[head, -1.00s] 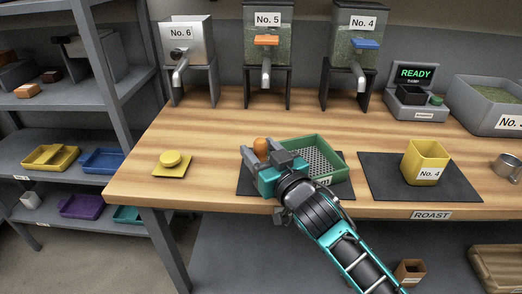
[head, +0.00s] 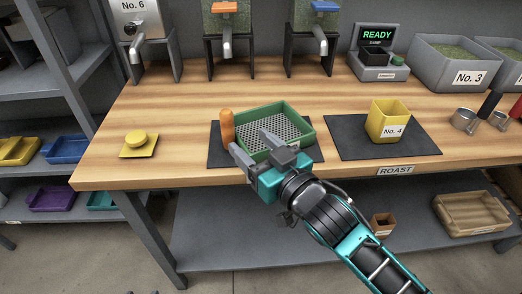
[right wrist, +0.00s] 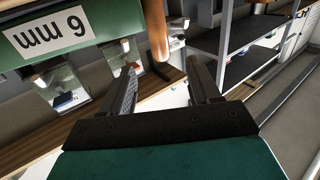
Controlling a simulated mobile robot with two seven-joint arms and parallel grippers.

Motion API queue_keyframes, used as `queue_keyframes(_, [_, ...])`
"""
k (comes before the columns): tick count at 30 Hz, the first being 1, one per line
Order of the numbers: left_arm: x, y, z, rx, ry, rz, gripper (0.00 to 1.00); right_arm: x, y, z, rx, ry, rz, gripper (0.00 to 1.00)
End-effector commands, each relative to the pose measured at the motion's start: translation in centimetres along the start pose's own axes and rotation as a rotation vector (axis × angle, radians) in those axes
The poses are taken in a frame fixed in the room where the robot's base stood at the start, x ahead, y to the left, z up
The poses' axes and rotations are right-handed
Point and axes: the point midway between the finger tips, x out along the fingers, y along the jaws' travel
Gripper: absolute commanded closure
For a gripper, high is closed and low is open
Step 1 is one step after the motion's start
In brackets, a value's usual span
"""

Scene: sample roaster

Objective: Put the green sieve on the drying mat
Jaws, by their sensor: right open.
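The green sieve (head: 293,112) is a square tray with a grey mesh floor and an upright orange-brown handle (head: 227,124) at its left side. It rests on a dark mat (head: 217,157) at the table's front. In the right wrist view its green wall (right wrist: 90,20) shows an upside-down "6 mm" label, and the handle (right wrist: 157,30) stands ahead, roughly between the fingers. My right gripper (head: 257,147) is open and empty, in front of the sieve and clear of the handle. It hides part of the sieve's front wall. My left gripper is out of view.
A second dark mat (head: 345,146) to the right, above a "ROAST" label, holds a yellow No. 4 container (head: 386,122). A yellow lidded piece (head: 137,146) lies at left. Dispensers stand behind; the wood between is clear. Metal scoops (head: 464,121) lie at right.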

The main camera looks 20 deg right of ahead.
Motion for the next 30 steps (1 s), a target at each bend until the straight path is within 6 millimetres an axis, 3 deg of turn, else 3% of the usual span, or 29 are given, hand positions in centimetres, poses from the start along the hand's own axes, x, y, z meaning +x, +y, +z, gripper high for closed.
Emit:
queue_keyframes(7, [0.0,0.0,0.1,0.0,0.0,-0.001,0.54,-2.0,0.0,0.0,-0.001,-0.001,0.0,0.39])
queue_keyframes(23, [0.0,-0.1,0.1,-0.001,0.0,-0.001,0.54,-2.2,0.0,0.0,-0.001,-0.002,0.001,0.39])
queue_keyframes(26, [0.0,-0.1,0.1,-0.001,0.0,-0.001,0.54,-2.4,0.4,0.6,0.001,-0.036,0.021,0.39])
queue_keyframes(30, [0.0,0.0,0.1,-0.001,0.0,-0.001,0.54,-4.0,1.7,3.5,0.009,-0.204,0.1,0.39])
